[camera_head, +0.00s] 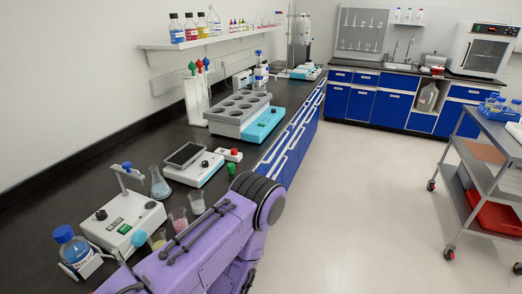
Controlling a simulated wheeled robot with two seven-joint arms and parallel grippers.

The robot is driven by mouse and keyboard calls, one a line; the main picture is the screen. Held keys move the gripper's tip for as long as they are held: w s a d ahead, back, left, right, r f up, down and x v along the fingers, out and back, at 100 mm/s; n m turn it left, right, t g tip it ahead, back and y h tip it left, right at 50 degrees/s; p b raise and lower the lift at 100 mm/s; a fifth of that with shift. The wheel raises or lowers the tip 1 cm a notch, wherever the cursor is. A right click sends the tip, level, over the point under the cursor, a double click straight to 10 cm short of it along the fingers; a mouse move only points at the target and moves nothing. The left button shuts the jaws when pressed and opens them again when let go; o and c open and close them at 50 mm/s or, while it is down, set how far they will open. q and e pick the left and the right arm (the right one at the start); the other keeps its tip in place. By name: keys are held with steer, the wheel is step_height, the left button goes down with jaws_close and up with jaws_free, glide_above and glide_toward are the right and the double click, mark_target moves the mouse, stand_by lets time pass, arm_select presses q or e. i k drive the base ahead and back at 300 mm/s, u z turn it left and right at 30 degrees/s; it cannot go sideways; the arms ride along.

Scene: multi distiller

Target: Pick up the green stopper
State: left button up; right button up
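A small green item (231,168), probably the green stopper, shows near the front edge of the black bench, just above the joint of my purple arm. Part of it may be hidden behind that arm. A red stopper-like piece (234,151) is on a small white block (229,155) just behind it. Green bulbs also show on top of the tall white tubes (196,98) further back. Only links of my purple arm show at the bottom; neither of my grippers can be seen.
Along the bench (60,190) stand a white stirrer (122,220), a blue-capped bottle (72,246), a flask (159,183), small beakers (196,202), a balance (193,167) and a grey multi-well heater (238,112). A trolley (492,180) is at right. The middle floor is clear.

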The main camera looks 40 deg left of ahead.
mark_target(231, 166)
steer(key=i, duration=1.05)
steer(key=u, duration=1.75)
